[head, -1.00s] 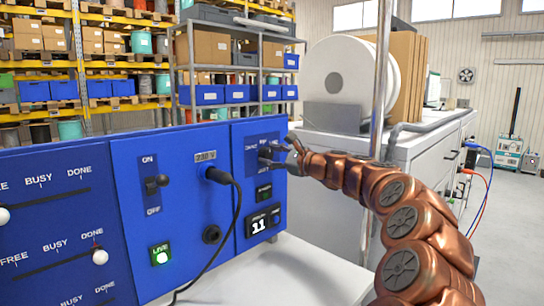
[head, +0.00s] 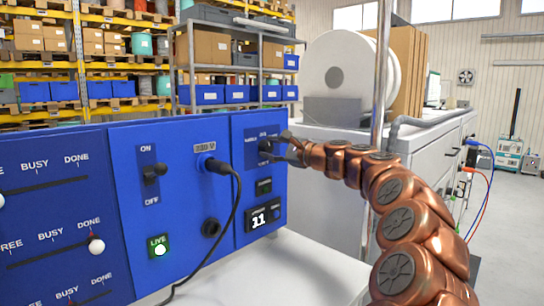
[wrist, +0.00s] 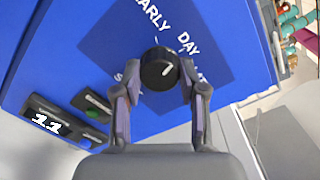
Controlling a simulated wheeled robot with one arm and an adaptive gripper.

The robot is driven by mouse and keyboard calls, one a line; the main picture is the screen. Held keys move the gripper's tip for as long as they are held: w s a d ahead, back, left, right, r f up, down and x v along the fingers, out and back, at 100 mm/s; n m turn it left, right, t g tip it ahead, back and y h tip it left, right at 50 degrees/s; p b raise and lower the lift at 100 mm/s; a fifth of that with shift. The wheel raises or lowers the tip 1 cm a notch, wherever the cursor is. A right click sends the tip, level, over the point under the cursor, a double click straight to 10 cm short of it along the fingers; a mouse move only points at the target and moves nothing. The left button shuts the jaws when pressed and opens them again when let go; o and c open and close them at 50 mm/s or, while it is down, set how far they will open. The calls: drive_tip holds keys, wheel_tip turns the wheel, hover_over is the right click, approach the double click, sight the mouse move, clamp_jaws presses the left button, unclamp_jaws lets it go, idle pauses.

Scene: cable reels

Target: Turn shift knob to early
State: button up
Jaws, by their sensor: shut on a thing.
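The shift knob (wrist: 160,68) is a round black knob with a white mark, on a dark blue square of the blue panel. In the wrist view its mark points up and right, toward the word DAY. The word EARLY is at the upper left of the knob, and two lower labels are partly hidden by my fingers. My gripper (wrist: 160,92) has one finger on each side of the knob and is shut on it. In the head view my gripper (head: 282,149) reaches the panel's right end from the right, and the knob (head: 265,146) shows small and dark at its fingertips.
Below the knob are a small green-lit button (wrist: 97,103) and a display reading 11 (head: 259,219). To the left are a cable plug (head: 207,163), an ON/OFF toggle (head: 154,172), a LIVE light (head: 158,246) and sliders (head: 96,245). A metal pole (head: 380,80) stands behind my arm.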

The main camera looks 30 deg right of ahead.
drive_tip(key=n+b, duration=0.6)
drive_tip(key=shift+f, duration=0.25)
drive_tip(key=shift+r+n+h+b, duration=0.2)
drive_tip(key=shift+n+h+b, duration=0.2)
drive_tip(key=shift+n+b, duration=0.9)
drive_tip(key=o, duration=1.1)
drive_tip(key=shift+o, duration=0.2)
drive_tip(key=v, duration=1.2)
